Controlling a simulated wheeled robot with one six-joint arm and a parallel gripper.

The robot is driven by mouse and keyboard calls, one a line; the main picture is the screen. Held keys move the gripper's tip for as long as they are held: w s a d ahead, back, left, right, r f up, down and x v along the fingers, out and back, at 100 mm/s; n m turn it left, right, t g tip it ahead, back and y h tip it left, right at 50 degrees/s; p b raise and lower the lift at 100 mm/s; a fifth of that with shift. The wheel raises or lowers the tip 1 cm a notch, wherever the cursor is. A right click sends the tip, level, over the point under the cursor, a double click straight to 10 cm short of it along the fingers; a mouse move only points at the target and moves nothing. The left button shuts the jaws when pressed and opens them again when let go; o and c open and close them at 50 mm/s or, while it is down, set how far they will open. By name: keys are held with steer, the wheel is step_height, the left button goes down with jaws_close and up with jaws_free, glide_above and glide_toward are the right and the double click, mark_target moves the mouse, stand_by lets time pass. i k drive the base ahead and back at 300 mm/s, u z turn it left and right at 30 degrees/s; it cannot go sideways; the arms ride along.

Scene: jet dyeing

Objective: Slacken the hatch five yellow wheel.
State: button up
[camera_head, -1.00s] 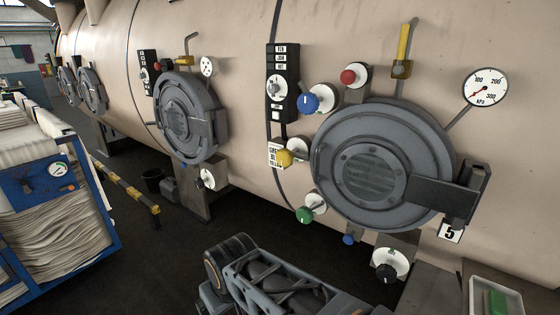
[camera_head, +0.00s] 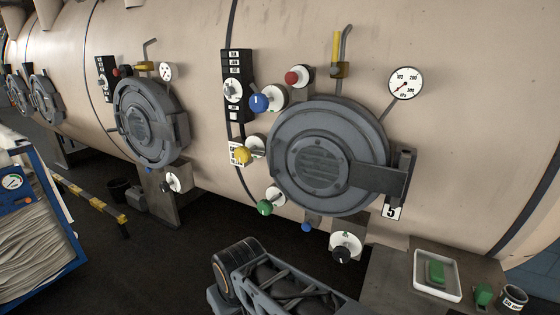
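Hatch five (camera_head: 318,160) is a round grey door on the beige vessel, shut, with a "5" plate (camera_head: 391,212) at its lower right. Its yellow wheel (camera_head: 242,155) is a small knob on a white round dial (camera_head: 256,145), left of the door, between the blue wheel (camera_head: 259,102) above and the green wheel (camera_head: 265,207) below. A red wheel (camera_head: 292,77) sits at the door's top left. My arm shows at the bottom centre, below the door and apart from the wheels. My gripper's fingertips are not visible.
A black wheel (camera_head: 342,254) sits under the door. A white tray (camera_head: 438,284) with a green block stands at lower right, beside a labelled cup (camera_head: 512,298). A blue cart (camera_head: 45,235) stands at left, near a yellow-black rail (camera_head: 92,204). Dark floor lies open between.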

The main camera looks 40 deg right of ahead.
mark_target(243, 154)
steer(key=z, duration=0.35)
steer(key=k, duration=0.8)
steer(key=u, duration=0.6)
steer(key=i, duration=0.6)
steer(key=u, duration=0.65)
steer(key=i, duration=0.75)
steer(key=z, duration=0.7)
steer(key=i, duration=0.55)
steer(key=z, duration=0.5)
